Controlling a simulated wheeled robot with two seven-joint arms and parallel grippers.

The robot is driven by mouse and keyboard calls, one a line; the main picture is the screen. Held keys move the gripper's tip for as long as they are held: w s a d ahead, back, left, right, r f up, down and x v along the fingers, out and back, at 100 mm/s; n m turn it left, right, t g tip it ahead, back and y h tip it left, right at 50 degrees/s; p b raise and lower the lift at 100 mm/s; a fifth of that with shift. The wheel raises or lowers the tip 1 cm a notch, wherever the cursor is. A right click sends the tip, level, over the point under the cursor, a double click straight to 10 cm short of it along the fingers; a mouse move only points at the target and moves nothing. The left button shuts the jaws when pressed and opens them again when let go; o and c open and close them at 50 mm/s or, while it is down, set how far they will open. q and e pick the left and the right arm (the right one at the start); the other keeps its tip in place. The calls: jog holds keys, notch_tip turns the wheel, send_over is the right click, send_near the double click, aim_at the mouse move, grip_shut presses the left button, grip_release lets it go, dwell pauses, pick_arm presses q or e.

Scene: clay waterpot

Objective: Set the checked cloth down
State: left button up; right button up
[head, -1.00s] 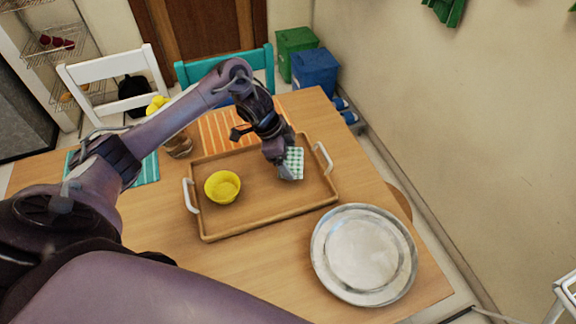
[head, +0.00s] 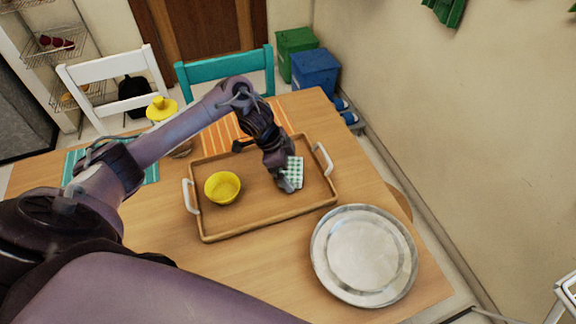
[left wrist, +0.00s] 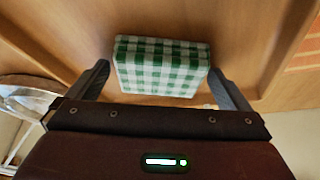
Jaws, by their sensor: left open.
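The green-and-white checked cloth (head: 296,172) is a folded block on the right part of the wooden tray (head: 250,221). My left gripper (head: 288,188) is low over the tray at the cloth and partly hides it in the head view. In the left wrist view the cloth (left wrist: 162,67) lies between the two fingers of my left gripper (left wrist: 165,85). The fingers stand apart on either side of it, and the gripper is open. My right gripper is not in view.
A yellow bowl (head: 222,187) stands on the left part of the tray. A large metal plate (head: 364,254) lies on the table (head: 260,282) at the front right. Striped mats lie behind and left of the tray. The tray's middle is bare.

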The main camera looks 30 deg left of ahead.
pick_arm(q)
jog(key=p+v, duration=0.1)
jog(key=v, duration=1.1)
jog(key=shift+r, duration=0.15)
